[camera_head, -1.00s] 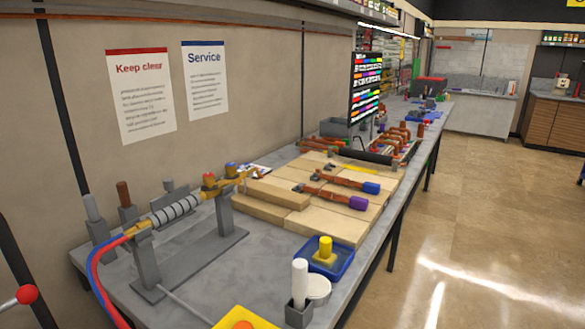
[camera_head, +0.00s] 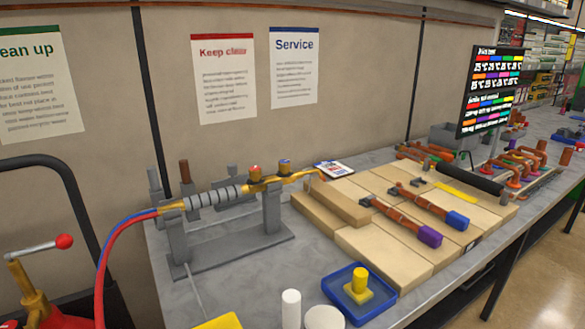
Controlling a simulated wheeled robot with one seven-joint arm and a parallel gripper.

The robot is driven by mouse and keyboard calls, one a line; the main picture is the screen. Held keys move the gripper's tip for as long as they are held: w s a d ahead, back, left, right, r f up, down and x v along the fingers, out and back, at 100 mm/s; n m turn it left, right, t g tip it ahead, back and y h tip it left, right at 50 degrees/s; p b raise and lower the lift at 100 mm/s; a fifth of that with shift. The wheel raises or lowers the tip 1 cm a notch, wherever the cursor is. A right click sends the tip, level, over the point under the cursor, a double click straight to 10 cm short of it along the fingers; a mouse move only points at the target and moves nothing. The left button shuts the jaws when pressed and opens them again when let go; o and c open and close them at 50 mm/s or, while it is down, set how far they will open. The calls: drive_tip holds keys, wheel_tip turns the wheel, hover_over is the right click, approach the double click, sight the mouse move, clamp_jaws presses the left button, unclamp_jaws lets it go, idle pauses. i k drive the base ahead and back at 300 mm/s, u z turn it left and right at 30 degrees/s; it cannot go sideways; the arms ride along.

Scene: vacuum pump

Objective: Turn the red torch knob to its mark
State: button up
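The torch (camera_head: 215,197) lies level in a grey stand (camera_head: 230,251) on the workbench. It has a grey ribbed grip and a brass body and tip pointing right. The red torch knob (camera_head: 255,170) sits on top of the brass body, with a blue knob (camera_head: 285,164) to its right. A red hose and a blue hose (camera_head: 112,240) run from its left end. The knob's mark is too small to make out. My gripper is not in view.
Wooden boards (camera_head: 375,253) with copper pipe pieces lie right of the stand. A blue tray (camera_head: 373,311) with a yellow part and a white cylinder (camera_head: 291,308) stand at the front. A red-ball lever (camera_head: 64,241) and black frame are at the left.

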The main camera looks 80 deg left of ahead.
sight(255, 172)
drive_tip(key=u, duration=4.35)
